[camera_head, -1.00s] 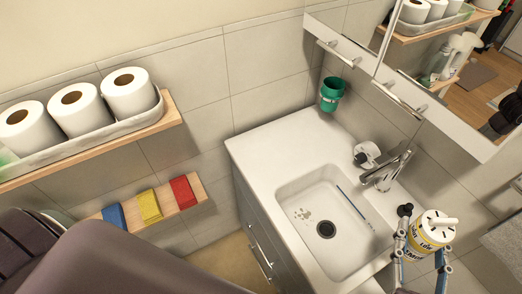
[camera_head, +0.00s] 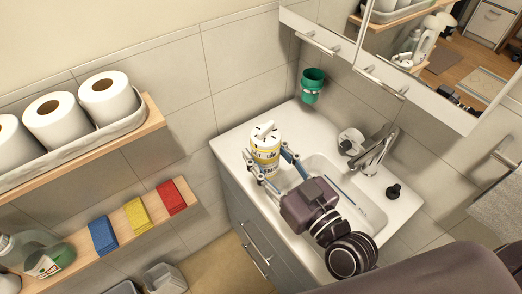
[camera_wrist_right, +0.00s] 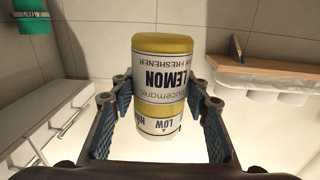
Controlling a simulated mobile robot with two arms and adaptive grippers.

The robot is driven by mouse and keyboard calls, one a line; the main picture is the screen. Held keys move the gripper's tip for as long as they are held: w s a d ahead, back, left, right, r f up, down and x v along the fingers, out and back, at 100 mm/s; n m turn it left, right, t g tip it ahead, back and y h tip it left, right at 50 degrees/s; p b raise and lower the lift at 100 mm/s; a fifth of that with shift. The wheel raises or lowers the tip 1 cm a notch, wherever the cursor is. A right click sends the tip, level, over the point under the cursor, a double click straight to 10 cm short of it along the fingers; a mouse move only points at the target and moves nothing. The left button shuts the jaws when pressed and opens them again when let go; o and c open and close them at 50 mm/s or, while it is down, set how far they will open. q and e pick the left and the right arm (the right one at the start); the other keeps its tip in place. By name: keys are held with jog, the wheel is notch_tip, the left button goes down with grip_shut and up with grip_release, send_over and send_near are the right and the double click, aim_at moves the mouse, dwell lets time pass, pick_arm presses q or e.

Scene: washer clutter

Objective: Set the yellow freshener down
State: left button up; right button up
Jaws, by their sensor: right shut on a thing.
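The yellow freshener (camera_head: 265,147) is a white and yellow can with a white top and black lettering. It is upright in the head view, over the left end of the white washbasin counter (camera_head: 232,147). My right gripper (camera_head: 271,172) is shut on it, with one finger on each side. In the right wrist view the freshener (camera_wrist_right: 161,85) stands between both fingers of the gripper (camera_wrist_right: 160,108), its lettering upside down. The gripper hides its lower end in the head view, so I cannot tell whether it touches the counter. My left gripper is not in view.
The basin (camera_head: 322,172) holds a blue-white brush (camera_head: 345,193). The tap (camera_head: 372,150), a white holder (camera_head: 350,141) and a small black object (camera_head: 393,191) stand around it. A green cup (camera_head: 312,86) is on the wall. Shelves with rolls (camera_head: 54,120) and cloths (camera_head: 136,215) are left.

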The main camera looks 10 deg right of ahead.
jog(key=w+d+r+n+g+y+b, duration=0.1)
jog(key=w+r+n+g+y+b, duration=0.2)
jog(key=w, duration=1.4)
jog(key=shift+t+y, duration=0.4)
jog(key=shift+t, duration=0.1)
jog(key=shift+d+f+p, duration=0.1)
jog(key=shift+f+p, duration=0.95)
jog(key=shift+f, duration=8.65)
jog(key=shift+s, duration=0.1)
